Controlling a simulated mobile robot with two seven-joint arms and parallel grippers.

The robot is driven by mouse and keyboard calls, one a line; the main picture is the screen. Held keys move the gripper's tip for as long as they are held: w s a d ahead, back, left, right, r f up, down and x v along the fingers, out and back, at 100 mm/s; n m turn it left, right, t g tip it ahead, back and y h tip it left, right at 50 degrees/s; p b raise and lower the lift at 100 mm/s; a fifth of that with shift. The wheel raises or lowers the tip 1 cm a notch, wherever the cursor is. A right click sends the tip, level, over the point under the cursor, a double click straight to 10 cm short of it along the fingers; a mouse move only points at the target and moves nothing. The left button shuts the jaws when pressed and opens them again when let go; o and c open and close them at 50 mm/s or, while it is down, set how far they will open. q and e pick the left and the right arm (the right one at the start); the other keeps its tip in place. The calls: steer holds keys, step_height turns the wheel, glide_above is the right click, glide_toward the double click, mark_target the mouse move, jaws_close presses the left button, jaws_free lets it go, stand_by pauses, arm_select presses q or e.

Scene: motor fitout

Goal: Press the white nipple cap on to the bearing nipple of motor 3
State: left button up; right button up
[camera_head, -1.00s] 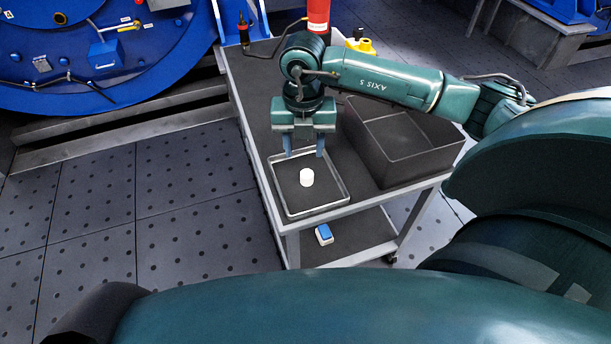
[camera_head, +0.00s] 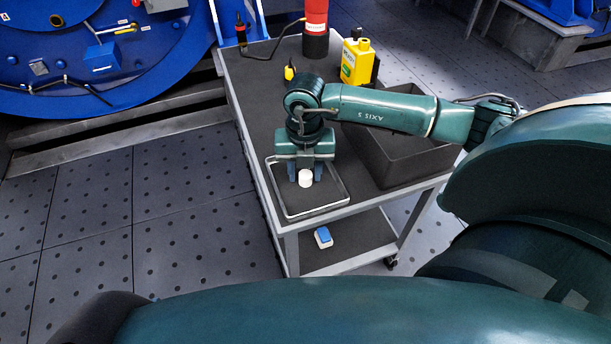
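The white nipple cap (camera_head: 305,180) is a small white cylinder standing in a shallow metal-rimmed tray (camera_head: 341,192) on the cart. My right gripper (camera_head: 305,178) points down over the tray, with one blue-grey finger on each side of the cap. Its fingers look spread, about as wide apart as before; contact with the cap cannot be made out. My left gripper is out of view. A large blue motor (camera_head: 150,75) is at the upper left; no number is readable on it, and I cannot make out which fitting is the bearing nipple.
The cart (camera_head: 255,100) also carries a dark open bin (camera_head: 405,170) beside the tray, a red cylinder (camera_head: 316,20), a yellow bottle (camera_head: 356,62) and a red-black tool (camera_head: 241,30). A blue-and-white item (camera_head: 324,237) lies on its lower shelf. Floor left of the cart is clear.

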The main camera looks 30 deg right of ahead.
steer(key=c, duration=0.7)
